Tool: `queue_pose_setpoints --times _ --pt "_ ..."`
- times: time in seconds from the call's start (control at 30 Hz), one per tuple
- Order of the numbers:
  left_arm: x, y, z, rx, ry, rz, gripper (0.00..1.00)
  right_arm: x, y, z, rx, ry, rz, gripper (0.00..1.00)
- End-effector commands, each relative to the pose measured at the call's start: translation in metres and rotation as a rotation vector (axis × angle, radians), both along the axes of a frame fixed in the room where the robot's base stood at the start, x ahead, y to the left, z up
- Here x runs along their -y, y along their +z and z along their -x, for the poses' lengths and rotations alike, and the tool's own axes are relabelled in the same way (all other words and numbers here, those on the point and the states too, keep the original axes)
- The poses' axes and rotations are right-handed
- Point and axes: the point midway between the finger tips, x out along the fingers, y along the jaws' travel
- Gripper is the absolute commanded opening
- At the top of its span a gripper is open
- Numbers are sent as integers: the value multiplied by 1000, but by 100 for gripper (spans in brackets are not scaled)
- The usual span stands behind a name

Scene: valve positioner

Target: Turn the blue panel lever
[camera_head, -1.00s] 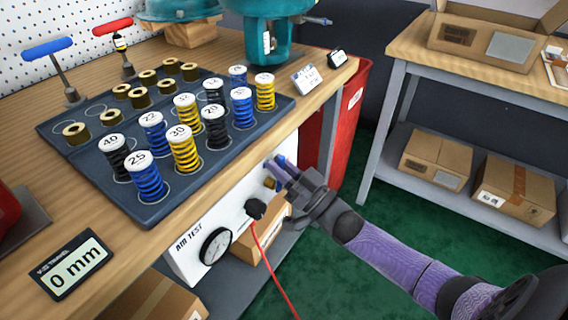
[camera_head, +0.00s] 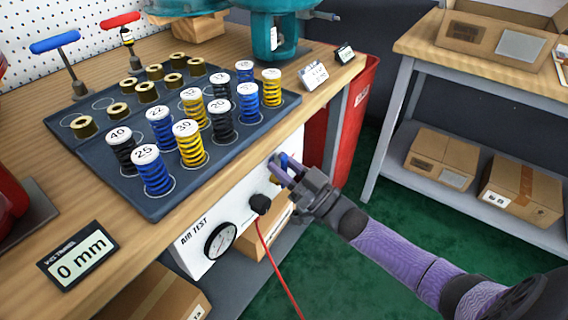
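The white air test panel (camera_head: 197,247) hangs below the front edge of the workbench. The blue lever (camera_head: 284,159) is at the panel's upper right, beside a small brass fitting, and is partly hidden by my gripper. My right gripper (camera_head: 282,172) reaches in from the lower right with its fingers at the lever. Its fingers look close together around or beside the blue part; I cannot tell whether they are closed on it. My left gripper is not in view.
A black gauge (camera_head: 220,241), a black knob (camera_head: 261,204) and a red hose (camera_head: 270,262) are on the panel left of my gripper. A dark tray (camera_head: 160,208) of springs sits above. A red bin (camera_head: 352,130) stands behind my gripper.

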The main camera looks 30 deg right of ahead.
Motion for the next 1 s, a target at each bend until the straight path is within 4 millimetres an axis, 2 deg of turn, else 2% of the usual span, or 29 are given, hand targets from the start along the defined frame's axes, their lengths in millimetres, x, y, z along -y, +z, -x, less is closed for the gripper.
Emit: queue_pose_setpoints --times 0.03,0.1,0.4,0.47,0.7,0.8,1.0 --pt "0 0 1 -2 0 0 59 0 0 0 1 0 0 47" --pt "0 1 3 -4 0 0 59 0 1 0 1 -1 -2 59" --pt "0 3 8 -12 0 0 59 2 0 3 2 0 -2 59" --pt "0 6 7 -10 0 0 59 5 -3 11 0 -1 -3 59" --pt "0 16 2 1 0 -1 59 27 -26 62 -2 -1 -1 59" --pt "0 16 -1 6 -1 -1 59 33 -33 76 0 -1 -2 59" --pt "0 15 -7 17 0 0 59 36 -37 85 3 0 -3 59"
